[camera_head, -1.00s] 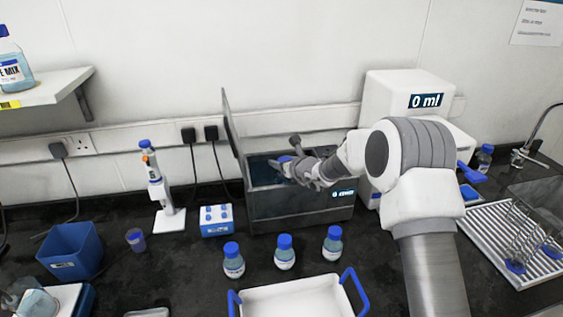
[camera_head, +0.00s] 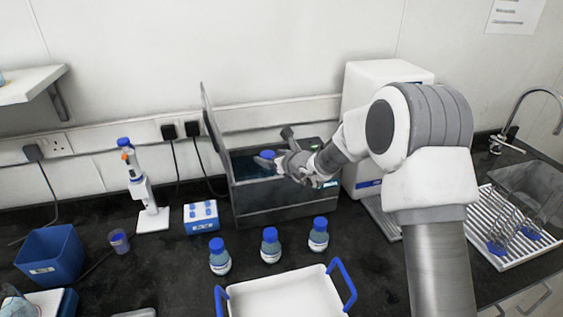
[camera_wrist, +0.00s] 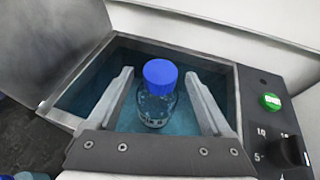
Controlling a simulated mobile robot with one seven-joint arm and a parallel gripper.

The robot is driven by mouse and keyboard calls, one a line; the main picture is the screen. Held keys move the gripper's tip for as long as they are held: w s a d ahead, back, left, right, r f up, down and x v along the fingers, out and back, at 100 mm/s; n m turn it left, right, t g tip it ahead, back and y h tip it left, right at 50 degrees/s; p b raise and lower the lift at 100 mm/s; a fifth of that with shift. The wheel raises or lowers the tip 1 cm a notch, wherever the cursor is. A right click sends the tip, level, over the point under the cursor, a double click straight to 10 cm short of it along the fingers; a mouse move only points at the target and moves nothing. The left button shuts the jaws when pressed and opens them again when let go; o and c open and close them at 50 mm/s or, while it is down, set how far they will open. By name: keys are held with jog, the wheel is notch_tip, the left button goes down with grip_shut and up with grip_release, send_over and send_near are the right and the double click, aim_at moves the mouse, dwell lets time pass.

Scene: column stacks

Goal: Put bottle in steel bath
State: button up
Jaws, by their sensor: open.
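The steel bath (camera_head: 275,207) stands against the back wall with its lid (camera_head: 217,135) raised, and blue water fills it in the wrist view. A blue-capped bottle (camera_wrist: 158,95) stands upright inside the bath; its cap also shows in the head view (camera_head: 267,154). My gripper (camera_wrist: 158,92) is open, with one finger on each side of the bottle and a gap to each. In the head view my gripper (camera_head: 276,160) is over the bath opening. The bottle's base is hard to make out through the water.
Three more blue-capped bottles, left (camera_head: 219,257), middle (camera_head: 270,245) and right (camera_head: 318,234), stand in front of the bath. A white tray with blue handles (camera_head: 285,298) is nearer. A pipette stand (camera_head: 150,215), blue rack (camera_head: 201,217) and blue bin (camera_head: 50,256) are left.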

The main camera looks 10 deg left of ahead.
jog(key=shift+b+v, duration=0.35)
jog(key=shift+v, duration=3.05)
jog(key=s+d+r+n+g+y, duration=0.1)
jog(key=s+d+r+n+g, duration=0.1)
jog(key=s+r+n, duration=0.5)
jog(key=s+d+r+n+g, duration=0.2)
jog(key=s+r+n, duration=0.3)
jog(key=s+n, duration=0.45)
jog(key=s+d+f+n+h, duration=0.2)
jog(key=s+d+n+h, duration=0.7)
jog(key=s+d, duration=1.1)
jog(key=shift+d+n+g+h, duration=0.3)
jog(key=shift+d+n+h, duration=0.1)
jog(key=shift+d+n, duration=0.75)
jog(key=shift+s+a, duration=0.1)
